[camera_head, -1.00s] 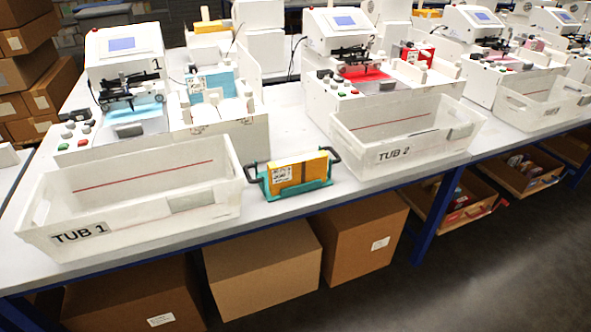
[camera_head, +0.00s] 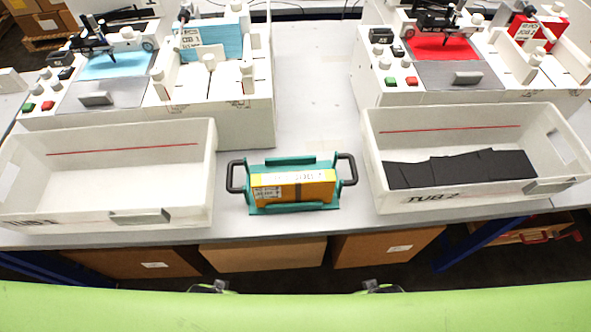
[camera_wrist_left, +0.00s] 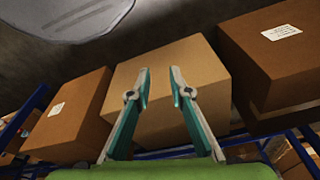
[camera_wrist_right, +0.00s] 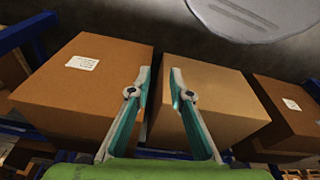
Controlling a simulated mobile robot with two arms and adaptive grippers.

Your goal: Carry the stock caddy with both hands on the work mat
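The stock caddy (camera_head: 252,209) is a teal tray with a black handle at each end. It stands upright on the table between the two tubs and holds a yellow-orange labelled pack (camera_head: 318,189). I cannot make out a separate work mat. My left gripper (camera_wrist_left: 160,80) and right gripper (camera_wrist_right: 158,80) are both open and empty, their teal fingers apart. In the wrist views they show against cardboard boxes under the table. Both are away from the caddy, with neither on a handle.
The white tub marked TUB 1 (camera_head: 110,217) stands left of the caddy and looks empty. TUB 2 (camera_head: 385,204) stands right and holds black sheets. White plotters stand behind. Clear table (camera_head: 318,110) lies behind the caddy. Boxes (camera_head: 262,255) sit below the table edge.

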